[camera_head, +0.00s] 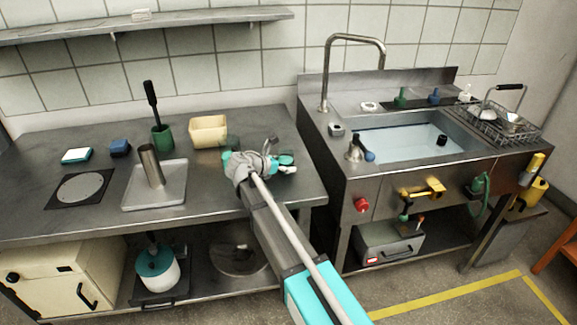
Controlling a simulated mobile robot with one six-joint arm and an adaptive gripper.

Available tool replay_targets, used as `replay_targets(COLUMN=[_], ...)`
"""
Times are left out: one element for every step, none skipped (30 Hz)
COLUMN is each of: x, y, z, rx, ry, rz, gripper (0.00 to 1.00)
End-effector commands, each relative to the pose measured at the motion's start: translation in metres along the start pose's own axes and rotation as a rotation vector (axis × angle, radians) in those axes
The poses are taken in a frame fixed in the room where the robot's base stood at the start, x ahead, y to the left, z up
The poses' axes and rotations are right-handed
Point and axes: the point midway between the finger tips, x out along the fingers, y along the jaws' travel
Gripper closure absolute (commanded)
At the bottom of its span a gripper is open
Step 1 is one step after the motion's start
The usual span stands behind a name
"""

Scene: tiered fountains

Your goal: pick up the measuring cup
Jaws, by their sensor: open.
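No object can be made out for sure as the measuring cup. A small see-through greenish vessel (232,141) stands on the steel worktop (100,220) just behind my gripper and may be it; my arm partly hides it. My gripper (284,162) is over the right part of the worktop, beside that vessel and to its right. The gripper is open, but its fingers are small in this view, and whether anything lies between them cannot be told.
A cream tub (208,132), a green pot (162,138) with a black-handled tool, and a pale tray (172,192) bearing a metal cylinder (150,165) stand left of my gripper. A sink unit (400,185) with a tall tap (326,70) stands to the right. The worktop's front left is clear.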

Motion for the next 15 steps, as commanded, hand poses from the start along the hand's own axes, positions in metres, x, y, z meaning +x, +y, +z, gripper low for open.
replay_targets(x=[-0.0001,-0.0001,-0.0001,-0.0001,-0.0001,-0.0001,-0.0001,-0.0001,-0.0001,-0.0001,-0.0002,-0.0002,-0.0002,-0.0002,-0.0002], y=[0.0,0.0,0.0,0.0,0.0,0.0,0.0,0.0,0.0,0.0,0.0001,0.0001,0.0001,0.0001,0.0001], z=[0.0,0.0,0.0,-0.0001,-0.0001,-0.0001,-0.0001,-0.0001,-0.0001,-0.0001,-0.0001,-0.0001,-0.0001,-0.0001,-0.0002], rx=[0.0,0.0,0.0,0.0,0.0,0.0,0.0,0.0,0.0,0.0,0.0,0.0,0.0,0.0,0.0], ry=[0.0,0.0,0.0,0.0,0.0,0.0,0.0,0.0,0.0,0.0,0.0,0.0,0.0,0.0,0.0], rz=[0.0,0.0,0.0,0.0,0.0,0.0,0.0,0.0,0.0,0.0,0.0,0.0,0.0,0.0,0.0], gripper=[0.0,0.0,0.0,0.0,0.0,0.07,0.13,0.19,0.26,0.32,0.37,0.45,0.5,0.56,0.63])
